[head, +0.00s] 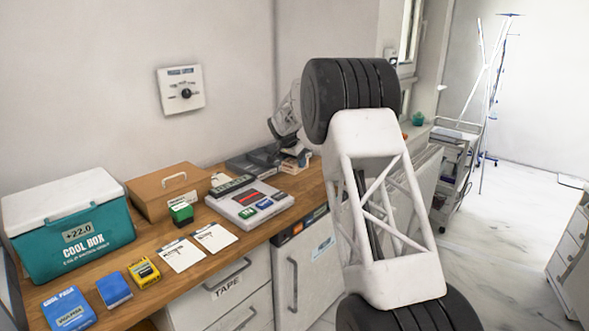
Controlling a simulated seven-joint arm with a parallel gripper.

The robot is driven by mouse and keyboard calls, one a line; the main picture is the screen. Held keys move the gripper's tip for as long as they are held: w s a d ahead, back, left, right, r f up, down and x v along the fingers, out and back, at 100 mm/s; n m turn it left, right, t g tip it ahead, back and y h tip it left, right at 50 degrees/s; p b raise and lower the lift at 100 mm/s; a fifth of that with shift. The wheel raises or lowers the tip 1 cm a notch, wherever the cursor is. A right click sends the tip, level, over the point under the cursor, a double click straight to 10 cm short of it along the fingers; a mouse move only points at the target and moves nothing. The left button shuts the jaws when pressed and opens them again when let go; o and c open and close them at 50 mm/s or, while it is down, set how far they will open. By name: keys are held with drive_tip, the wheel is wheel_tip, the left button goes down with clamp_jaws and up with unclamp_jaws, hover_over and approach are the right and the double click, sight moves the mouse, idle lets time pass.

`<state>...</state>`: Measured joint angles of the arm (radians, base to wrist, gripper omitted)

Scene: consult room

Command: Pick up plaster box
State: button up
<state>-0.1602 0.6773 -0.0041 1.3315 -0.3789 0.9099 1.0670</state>
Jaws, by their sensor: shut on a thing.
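My gripper (294,151) is at the back right of the wooden counter, beyond my large white arm link. It is small in view and partly hidden by the arm. It is shut on a small pale, brownish thing (291,164) low over the counter, beside dark grey trays. I cannot read any label on it, so I cannot tell whether it is the plaster box. A small yellow box (144,273) with a dark label stands at the front left of the counter, well apart from my gripper.
A teal cool box (75,245), blue packs (68,310), a brown case (168,192), a green-topped stamp (181,212), white cards (183,254) and a grey device (250,203) crowd the counter (225,257). Dark trays (252,163) stand behind. A trolley (455,165) is at the right.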

drive_tip(key=shift+r, duration=0.25)
drive_tip(key=shift+a, duration=0.1)
idle(0.4)
drive_tip(key=s+a+r+n, duration=0.1)
drive_tip(key=s+a+r, duration=0.2)
drive_tip(key=a, duration=0.6)
drive_tip(key=s+a+r+n, duration=0.1)
drive_tip(key=s+a+r, duration=0.2)
drive_tip(key=s+a, duration=0.5)
drive_tip(key=shift+s+a+y, duration=0.15)
drive_tip(key=shift+a+y, duration=0.25)
drive_tip(key=shift+a, duration=0.15)
drive_tip(key=shift+f, duration=0.2)
drive_tip(key=shift+t, duration=0.3)
drive_tip(key=shift+f, duration=3.85)
wheel_tip(320, 180, up, 9)
